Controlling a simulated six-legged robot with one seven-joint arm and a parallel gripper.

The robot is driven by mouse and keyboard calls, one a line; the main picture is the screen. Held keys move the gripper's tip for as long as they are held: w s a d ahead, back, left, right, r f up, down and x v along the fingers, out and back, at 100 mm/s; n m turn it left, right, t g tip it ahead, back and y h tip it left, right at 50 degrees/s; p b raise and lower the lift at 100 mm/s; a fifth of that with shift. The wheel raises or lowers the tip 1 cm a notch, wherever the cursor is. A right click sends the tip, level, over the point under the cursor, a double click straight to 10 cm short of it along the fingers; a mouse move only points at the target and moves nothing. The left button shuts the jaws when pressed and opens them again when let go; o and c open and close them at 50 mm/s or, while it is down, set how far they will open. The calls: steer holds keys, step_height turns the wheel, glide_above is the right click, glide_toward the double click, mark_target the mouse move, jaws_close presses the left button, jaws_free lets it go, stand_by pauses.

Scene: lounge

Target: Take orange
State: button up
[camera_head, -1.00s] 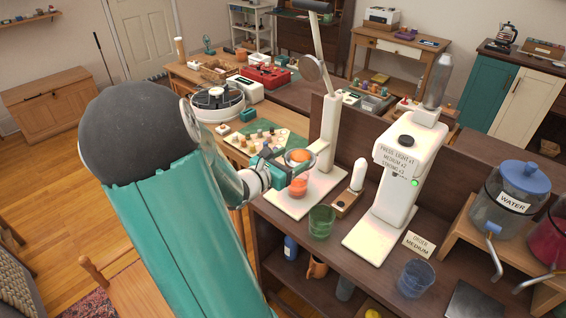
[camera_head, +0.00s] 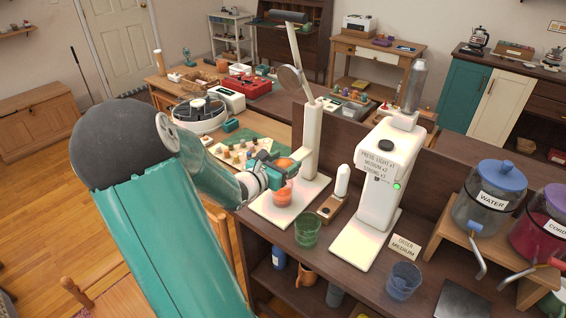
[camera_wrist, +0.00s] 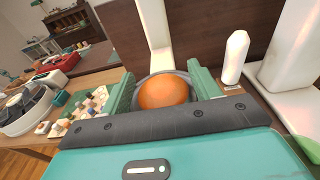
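The orange (camera_wrist: 164,92) is round and fills the space between the two fingers of my gripper (camera_wrist: 163,86) in the wrist view. A grey ring or cup rim shows around it, with a thin gap between orange and fingers; the fingers look open. In the head view the orange (camera_head: 284,164) shows just past my gripper (camera_head: 268,164), partly hidden by it. Contact between fingers and orange cannot be seen.
A green glass (camera_head: 308,230), a small white-topped device (camera_head: 340,190) and a white dispenser (camera_head: 383,180) stand to the right. A blue glass (camera_head: 404,280) and water jar (camera_head: 490,195) are further right. A green board with small pieces (camera_head: 238,150) lies behind my gripper.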

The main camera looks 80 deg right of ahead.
mark_target(283, 160)
steer(key=c, duration=0.6)
steer(key=shift+o, duration=0.2)
steer(key=shift+r, duration=2.5)
